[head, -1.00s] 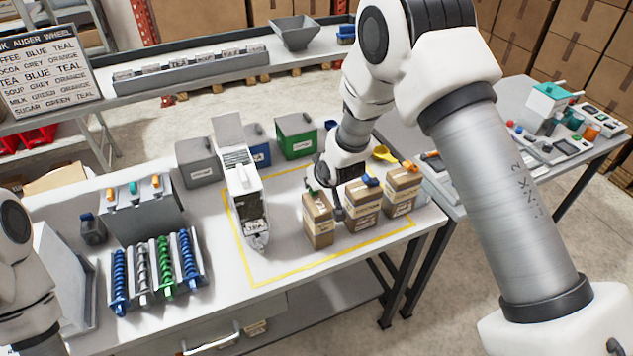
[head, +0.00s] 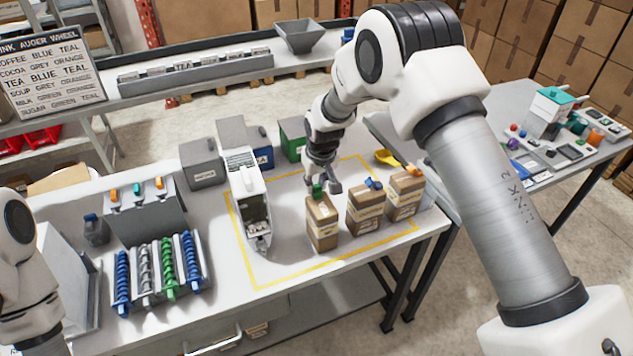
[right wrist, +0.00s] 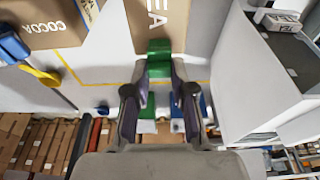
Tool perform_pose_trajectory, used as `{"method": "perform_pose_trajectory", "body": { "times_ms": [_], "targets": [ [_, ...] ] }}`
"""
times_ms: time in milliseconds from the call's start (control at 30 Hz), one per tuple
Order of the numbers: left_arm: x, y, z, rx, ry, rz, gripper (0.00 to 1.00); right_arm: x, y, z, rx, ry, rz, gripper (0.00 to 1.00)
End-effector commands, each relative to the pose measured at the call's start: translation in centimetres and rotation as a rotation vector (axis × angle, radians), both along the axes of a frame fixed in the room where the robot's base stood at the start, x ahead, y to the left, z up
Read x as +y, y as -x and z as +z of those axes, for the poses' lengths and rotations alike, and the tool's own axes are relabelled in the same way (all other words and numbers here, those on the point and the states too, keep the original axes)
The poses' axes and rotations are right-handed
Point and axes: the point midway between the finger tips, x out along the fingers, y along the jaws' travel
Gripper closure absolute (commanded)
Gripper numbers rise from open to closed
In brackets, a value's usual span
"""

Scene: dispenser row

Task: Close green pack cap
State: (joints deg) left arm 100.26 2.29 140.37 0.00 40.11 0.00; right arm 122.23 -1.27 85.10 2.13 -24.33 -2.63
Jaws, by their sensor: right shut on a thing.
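The green pack is a brown box (head: 321,226) at the left of a row of three packs on the white table. Its green cap (head: 318,191) stands at its top. My right gripper (head: 326,188) is over this pack, with its fingers at the cap. In the right wrist view the green cap (right wrist: 159,55) sits between the fingertips (right wrist: 159,72), and the gripper is shut on it. The pack's lettered brown face (right wrist: 157,20) shows beyond it. I cannot tell whether the cap is fully seated. My left arm shows at the left edge, but its gripper is out of view.
A pack with a blue cap (head: 366,212) and one with an orange cap (head: 405,194) stand to the right. The white dispenser (head: 246,198) stands to the left. A yellow scoop (head: 386,157) lies behind the packs. The table in front is clear.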

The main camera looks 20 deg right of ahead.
Motion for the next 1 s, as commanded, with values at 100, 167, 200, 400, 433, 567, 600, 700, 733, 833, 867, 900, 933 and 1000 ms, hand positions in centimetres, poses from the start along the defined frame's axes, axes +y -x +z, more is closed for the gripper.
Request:
{"method": "perform_pose_trajectory", "body": {
  "times_ms": [100,167,200,400,433,567,600,700,733,833,867,900,933,1000],
  "targets": [
    [0.0,0.0,0.0,0.000,0.000,0.000,0.60,0.0,0.2,-0.3,0.008,0.000,0.000,1.00],
    [0.0,0.0,0.0,0.000,0.000,0.000,0.60,0.0,0.2,-0.3,0.008,0.000,0.000,1.00],
    [0.0,0.0,0.0,0.000,0.000,0.000,0.60,0.0,0.2,-0.3,0.008,0.000,-0.001,1.00],
    [0.0,0.0,0.0,0.000,0.000,0.000,0.60,0.0,0.2,-0.3,0.007,0.000,-0.001,0.50],
    [0.0,0.0,0.0,0.000,0.000,0.000,0.60,0.0,0.2,-0.3,0.006,0.000,-0.001,0.50],
    [0.0,0.0,0.0,0.000,0.000,0.000,0.60,0.0,0.1,-0.2,0.004,0.000,-0.001,0.50],
    [0.0,0.0,0.0,0.000,0.000,0.000,0.60,0.0,0.1,-0.1,0.004,0.000,-0.001,0.50],
    [0.0,0.0,0.0,0.000,0.000,0.000,0.60,0.0,0.1,0.0,0.002,0.000,-0.001,0.50],
    [0.0,0.0,0.0,0.000,0.000,0.000,0.60,0.0,0.1,0.2,0.002,0.000,-0.001,0.50],
    [0.0,0.0,0.0,0.000,0.000,0.000,0.60,0.0,0.3,1.3,0.001,0.000,-0.001,0.50],
    [0.0,0.0,0.0,0.000,0.000,0.000,0.60,0.0,0.4,1.9,0.000,0.000,-0.001,0.50],
    [0.0,0.0,0.0,0.000,0.000,0.000,0.60,0.0,0.6,2.7,0.000,0.000,-0.001,0.50],
    [0.0,0.0,0.0,0.000,0.000,0.000,0.60,0.0,0.7,3.5,-0.001,0.000,-0.001,0.50],
    [0.0,0.0,0.0,0.000,0.000,0.000,0.60,0.0,1.1,5.3,-0.001,0.000,-0.001,0.50]
  ]
}}
